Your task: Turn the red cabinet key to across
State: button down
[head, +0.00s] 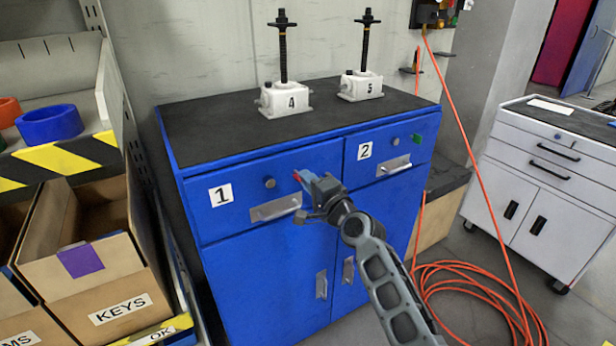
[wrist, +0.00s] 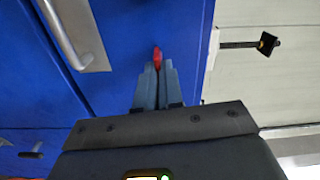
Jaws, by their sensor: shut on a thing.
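The red key (head: 296,176) is on the front of the blue cabinet (head: 260,270), right of the round knob on drawer 1. Only a small part of it shows past my fingers. My gripper (head: 304,180) reaches it from the front right and is shut on it. In the wrist view the key's red end (wrist: 157,55) pokes out between the two fingertips (wrist: 158,72), against the blue front. Its lock is hidden, and I cannot tell the key's turn angle.
A round knob (head: 269,183) and a metal handle (head: 276,208) sit close by on drawer 1. A green key (head: 416,139) is on drawer 2. Two white screw jacks (head: 285,98) stand on top. A shelf with boxes (head: 85,245) is at left; an orange hose (head: 470,290) lies at right.

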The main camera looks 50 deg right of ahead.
jog(key=shift+m, duration=0.6)
jog(key=shift+f, duration=0.1)
jog(key=c, duration=1.3)
grip_release()
jog(key=shift+s, duration=0.1)
jog(key=v, duration=0.7)
jog(key=shift+s+a, duration=0.1)
jog(key=shift+s, duration=0.25)
